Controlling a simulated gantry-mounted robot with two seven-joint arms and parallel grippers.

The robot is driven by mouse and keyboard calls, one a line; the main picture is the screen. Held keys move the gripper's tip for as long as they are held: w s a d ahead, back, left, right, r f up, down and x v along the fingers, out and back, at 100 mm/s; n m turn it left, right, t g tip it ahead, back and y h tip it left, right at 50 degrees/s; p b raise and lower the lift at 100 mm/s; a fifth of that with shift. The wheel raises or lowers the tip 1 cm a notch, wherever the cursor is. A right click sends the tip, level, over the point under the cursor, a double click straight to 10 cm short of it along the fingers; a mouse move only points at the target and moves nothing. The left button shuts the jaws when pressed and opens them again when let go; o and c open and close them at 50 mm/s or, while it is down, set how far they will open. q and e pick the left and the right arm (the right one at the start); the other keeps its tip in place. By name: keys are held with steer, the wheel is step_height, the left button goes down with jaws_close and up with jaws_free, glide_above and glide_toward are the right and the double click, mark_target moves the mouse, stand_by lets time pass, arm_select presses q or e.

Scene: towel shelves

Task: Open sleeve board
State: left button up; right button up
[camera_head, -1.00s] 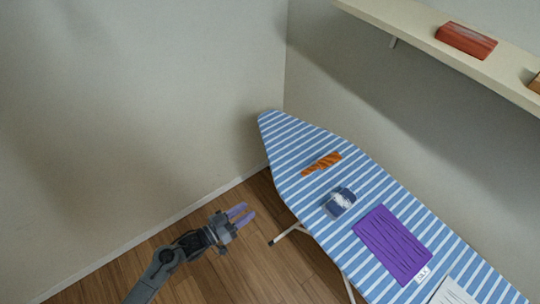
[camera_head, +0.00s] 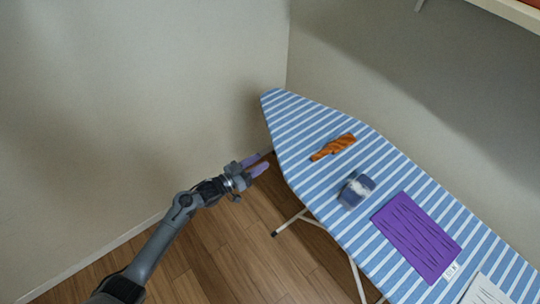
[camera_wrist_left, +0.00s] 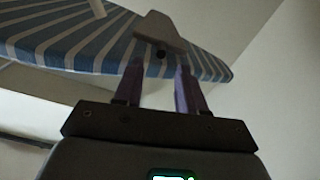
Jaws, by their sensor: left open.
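The ironing board (camera_head: 300,118) has a blue and white striped cover, and its narrow end points to the back left. My left gripper (camera_head: 260,165) is open beside the left edge of that end. In the left wrist view, its two purple fingers (camera_wrist_left: 158,72) point at a beige-grey tapered piece (camera_wrist_left: 163,28) with a small dark round spot. This piece shows against the striped board (camera_wrist_left: 75,45), between and beyond the fingertips. I cannot tell whether it is the sleeve board, or whether the fingers touch it. My right gripper is not in view.
On the ironing board lie an orange striped cloth (camera_head: 333,147), a blue and white item (camera_head: 356,190), a purple cloth (camera_head: 416,236) and a white sheet (camera_head: 484,292). White legs (camera_head: 292,222) stand below. Walls close in the left and back; a shelf (camera_head: 505,9) is at upper right.

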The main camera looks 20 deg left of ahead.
arm_select(q)
steer(key=shift+x, duration=2.8)
steer(key=shift+a, duration=0.1)
steer(key=shift+c, duration=0.4)
jaws_close()
